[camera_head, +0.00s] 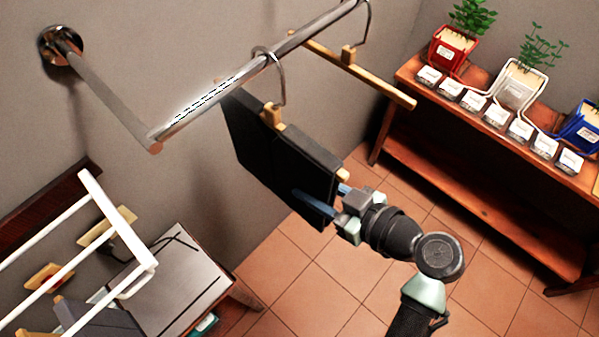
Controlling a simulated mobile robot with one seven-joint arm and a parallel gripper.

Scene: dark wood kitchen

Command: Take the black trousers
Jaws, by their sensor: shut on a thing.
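The black trousers (270,150) hang folded over a wooden hanger (274,118), whose metal hook loops over the metal rail (215,97). My gripper (328,199) is at the lower right side of the trousers. One finger lies across the front of the black cloth and the other is near the hanger's right end. The gripper is shut on the trousers. The far finger is partly hidden behind the cloth.
An empty wooden hanger (360,75) hangs farther right on the rail. A wooden shelf (490,140) with potted plants and small labelled boxes stands at right. A white rack (80,265) is at lower left. Tiled floor (320,285) lies clear below.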

